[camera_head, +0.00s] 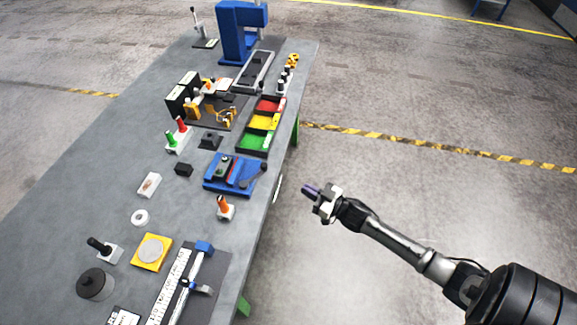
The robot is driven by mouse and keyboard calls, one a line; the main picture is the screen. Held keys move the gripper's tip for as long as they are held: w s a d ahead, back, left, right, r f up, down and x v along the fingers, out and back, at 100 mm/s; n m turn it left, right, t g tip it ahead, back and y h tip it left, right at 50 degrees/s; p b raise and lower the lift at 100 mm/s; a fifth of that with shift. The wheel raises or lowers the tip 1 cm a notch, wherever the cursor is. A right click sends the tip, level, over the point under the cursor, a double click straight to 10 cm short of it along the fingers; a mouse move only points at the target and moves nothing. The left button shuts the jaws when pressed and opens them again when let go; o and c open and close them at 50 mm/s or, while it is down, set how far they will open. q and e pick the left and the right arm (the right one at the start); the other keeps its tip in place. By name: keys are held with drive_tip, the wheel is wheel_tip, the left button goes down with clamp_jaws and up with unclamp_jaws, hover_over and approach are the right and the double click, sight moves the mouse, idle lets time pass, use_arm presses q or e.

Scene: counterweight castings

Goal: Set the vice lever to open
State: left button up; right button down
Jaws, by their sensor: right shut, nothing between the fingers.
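The vice (225,175) appears to be the blue fixture on the grey bench, near the bench's right edge. A dark lever with a round knob (263,168) lies along its right side, angled up to the right. Its open or shut marking is too small to read. My right gripper (310,190) is shut and empty. It is out over the floor, to the right of the vice and apart from the lever, with its fingertips pointing left toward the bench. My left gripper is not in view.
An orange-topped peg (224,208) stands just below the vice. Red, yellow and green trays (254,143) lie above it. A blue press (240,30) stands at the far end. The bench's right edge (277,190) lies between my gripper and the vice. The floor around my arm is clear.

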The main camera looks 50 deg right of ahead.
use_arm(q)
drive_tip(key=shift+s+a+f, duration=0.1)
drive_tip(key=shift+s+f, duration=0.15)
use_arm(e)
drive_tip(key=shift+m, duration=0.4)
drive_tip(key=x, duration=0.9)
drive_tip(key=f+x, duration=0.1)
drive_tip(key=x, duration=0.4)
drive_tip(key=shift+d, duration=0.3)
drive_tip(key=shift+d, duration=0.1)
